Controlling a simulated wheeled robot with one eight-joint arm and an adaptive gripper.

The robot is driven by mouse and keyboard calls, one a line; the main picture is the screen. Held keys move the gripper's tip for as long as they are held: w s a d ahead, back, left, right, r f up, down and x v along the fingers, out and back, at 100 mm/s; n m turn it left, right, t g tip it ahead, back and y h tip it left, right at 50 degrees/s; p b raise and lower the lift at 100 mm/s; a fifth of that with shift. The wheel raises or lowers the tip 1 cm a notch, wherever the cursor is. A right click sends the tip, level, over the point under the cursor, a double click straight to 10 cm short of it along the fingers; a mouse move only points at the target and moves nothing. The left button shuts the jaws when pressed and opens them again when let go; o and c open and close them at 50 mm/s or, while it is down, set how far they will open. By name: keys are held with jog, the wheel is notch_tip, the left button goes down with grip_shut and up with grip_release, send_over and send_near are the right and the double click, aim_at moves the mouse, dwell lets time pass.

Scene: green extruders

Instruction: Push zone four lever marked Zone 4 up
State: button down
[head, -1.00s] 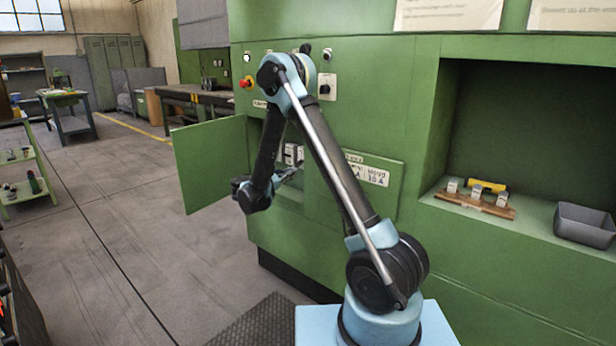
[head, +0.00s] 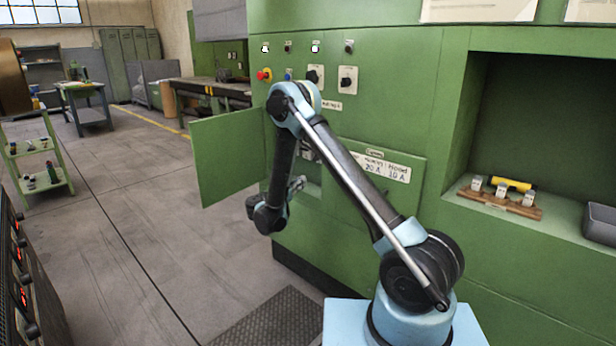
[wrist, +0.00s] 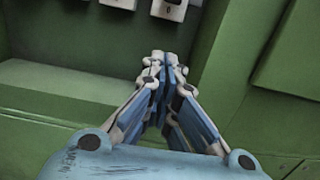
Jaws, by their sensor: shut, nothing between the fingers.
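Pale switch blocks with levers sit in the recess behind an open green door (head: 232,155). In the wrist view one block (wrist: 170,9) is at the top edge, marked with a 0, and a second (wrist: 120,3) is cut off to its left. No Zone 4 mark is readable, so I cannot tell which lever is zone four. My gripper (wrist: 160,62) is shut and empty, its fingertips just below the marked block in the picture; contact cannot be told. In the head view my gripper (head: 297,185) is at the recess, and my arm hides most of the blocks.
The open door stands out left of the recess. Knobs and a red button (head: 264,74) are above it. A niche at right holds a wooden board with a yellow cylinder (head: 512,184) and a grey bin (head: 600,223).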

jog(key=x, duration=0.9)
jog(key=shift+w+d, duration=0.2)
jog(key=shift+s+a+r, duration=0.2)
jog(key=shift+r, duration=0.4)
jog(key=shift+s+a+r, duration=0.15)
jog(key=shift+s+r, duration=0.1)
jog(key=shift+r, duration=0.35)
jog(key=shift+s+a+r, duration=0.2)
jog(key=shift+r, duration=0.4)
